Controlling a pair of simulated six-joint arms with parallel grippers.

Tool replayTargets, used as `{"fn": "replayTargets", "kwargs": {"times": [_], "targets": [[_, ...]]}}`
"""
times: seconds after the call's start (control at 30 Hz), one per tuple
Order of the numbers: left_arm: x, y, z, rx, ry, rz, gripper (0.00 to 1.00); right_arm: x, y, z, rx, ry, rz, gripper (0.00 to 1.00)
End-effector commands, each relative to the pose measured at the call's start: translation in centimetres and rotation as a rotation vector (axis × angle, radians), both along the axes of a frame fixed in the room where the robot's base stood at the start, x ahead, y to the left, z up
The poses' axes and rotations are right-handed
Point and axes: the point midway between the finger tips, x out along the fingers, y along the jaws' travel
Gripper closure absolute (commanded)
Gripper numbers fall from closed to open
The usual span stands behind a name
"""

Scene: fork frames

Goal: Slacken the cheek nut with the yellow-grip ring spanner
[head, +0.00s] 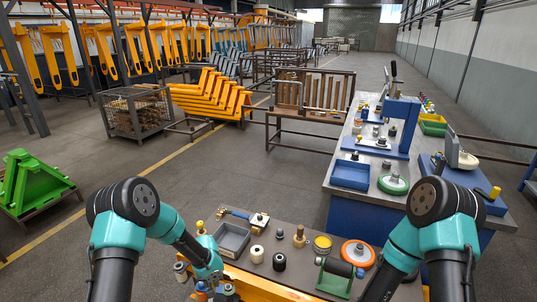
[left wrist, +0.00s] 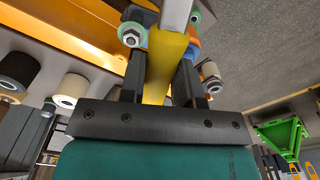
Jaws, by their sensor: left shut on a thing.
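My left gripper (left wrist: 161,72) is shut on the yellow grip (left wrist: 168,50) of the ring spanner, one black finger on each side. The spanner's pale metal shank (left wrist: 176,14) runs out of the top of the left wrist view, so its ring end is hidden. A hex nut (left wrist: 131,37) on a green collar shows just left of the grip; I cannot tell whether it is the cheek nut. In the head view my left gripper (head: 213,278) is low over the left end of the near bench, its fingers hard to make out. My right gripper is out of view.
An orange fork frame (head: 262,286) lies along the near bench. Behind it are a grey bin (head: 231,238), rollers, a yellow tin (head: 322,245), an orange-rimmed wheel (head: 357,253) and a green-sided roller bracket (head: 335,277). A blue-framed press bench (head: 372,200) stands at right.

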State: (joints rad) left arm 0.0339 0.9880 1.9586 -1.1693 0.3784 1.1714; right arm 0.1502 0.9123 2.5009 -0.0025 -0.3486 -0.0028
Motion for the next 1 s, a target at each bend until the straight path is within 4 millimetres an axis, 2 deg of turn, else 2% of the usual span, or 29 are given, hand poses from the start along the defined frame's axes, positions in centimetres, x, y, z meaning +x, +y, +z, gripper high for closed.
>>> {"fn": "replayTargets", "kwargs": {"times": [0.13, 0.73, 0.87, 1.0], "targets": [[-0.35, -0.36, 0.41, 0.0, 0.0, -0.071, 1.0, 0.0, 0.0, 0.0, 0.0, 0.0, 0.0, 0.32], [-0.36, -0.41, 0.37, 0.002, 0.0, -0.099, 1.0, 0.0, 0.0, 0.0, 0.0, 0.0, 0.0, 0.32], [-0.44, -0.66, 0.19, 0.003, 0.001, -0.177, 1.0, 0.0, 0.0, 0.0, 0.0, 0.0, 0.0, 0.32], [-0.59, -1.13, -0.16, 0.006, 0.003, -0.333, 1.0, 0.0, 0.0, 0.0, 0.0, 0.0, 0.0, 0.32]]}}
